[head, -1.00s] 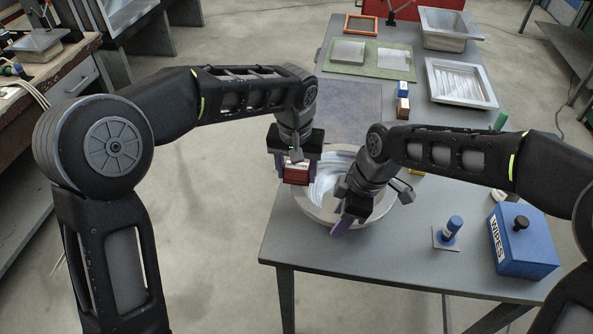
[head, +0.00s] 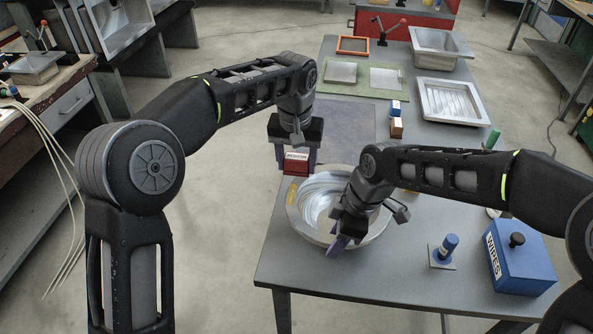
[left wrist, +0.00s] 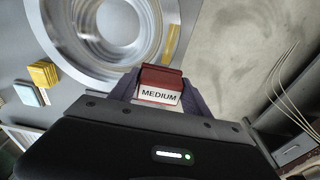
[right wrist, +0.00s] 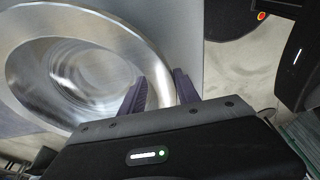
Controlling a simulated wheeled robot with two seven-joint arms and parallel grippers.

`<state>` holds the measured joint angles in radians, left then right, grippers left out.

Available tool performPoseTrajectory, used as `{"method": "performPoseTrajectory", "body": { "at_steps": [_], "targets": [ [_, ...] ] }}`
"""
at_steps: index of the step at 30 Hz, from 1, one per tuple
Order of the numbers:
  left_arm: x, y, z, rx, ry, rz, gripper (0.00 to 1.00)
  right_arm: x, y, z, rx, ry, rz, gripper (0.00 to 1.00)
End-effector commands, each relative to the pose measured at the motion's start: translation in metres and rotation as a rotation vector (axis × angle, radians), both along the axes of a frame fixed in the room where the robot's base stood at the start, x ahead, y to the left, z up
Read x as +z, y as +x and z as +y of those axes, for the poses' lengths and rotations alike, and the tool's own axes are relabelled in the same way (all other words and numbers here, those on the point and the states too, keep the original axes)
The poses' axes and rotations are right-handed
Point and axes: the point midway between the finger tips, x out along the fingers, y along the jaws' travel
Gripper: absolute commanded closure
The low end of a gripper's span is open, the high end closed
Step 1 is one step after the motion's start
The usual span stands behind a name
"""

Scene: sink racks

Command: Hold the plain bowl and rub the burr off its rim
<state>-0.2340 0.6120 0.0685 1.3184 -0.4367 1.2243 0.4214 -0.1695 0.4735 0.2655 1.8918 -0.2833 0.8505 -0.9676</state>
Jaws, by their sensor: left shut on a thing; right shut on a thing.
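The plain metal bowl (head: 318,205) sits near the front edge of the grey table. A yellow strip on its rim shows in the head view (head: 292,192) and in the left wrist view (left wrist: 171,42). My left gripper (head: 296,152) is shut on a dark red block (left wrist: 160,80) labelled MEDIUM, just beyond the bowl's far-left rim. The block looks clear of the strip; whether it touches the rim is unclear. My right gripper (head: 342,238) is shut on the near-right rim; its fingers straddle the wall in the right wrist view (right wrist: 160,92). My right forearm hides part of the bowl.
A blue WIPES box (head: 522,262) and a blue-handled tool on a small plate (head: 447,246) stand right of the bowl. Small boxes (head: 396,127) stand farther back. Trays (head: 455,100) and a green mat (head: 365,91) occupy the back. A grey-purple mat (head: 345,125) lies clear beyond the bowl.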

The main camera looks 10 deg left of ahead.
Motion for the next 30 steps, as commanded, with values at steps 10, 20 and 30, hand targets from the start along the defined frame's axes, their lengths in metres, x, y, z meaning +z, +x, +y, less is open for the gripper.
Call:
{"method": "performPoseTrajectory", "body": {
  "at_steps": [10, 20, 30],
  "targets": [
    [0.031, 0.000, -0.001, -0.001, -0.001, 0.000, 0.82, -0.002, -0.001, 0.000, 0.001, -0.002, 0.005, 0.97],
    [0.043, -0.001, 0.000, -0.001, -0.001, 0.001, 0.82, -0.002, -0.002, 0.000, 0.001, -0.002, 0.005, 0.97],
    [0.042, 0.000, 0.000, 0.000, -0.001, 0.000, 0.82, -0.002, -0.002, 0.000, 0.001, -0.002, 0.005, 0.97]
  ]
}}
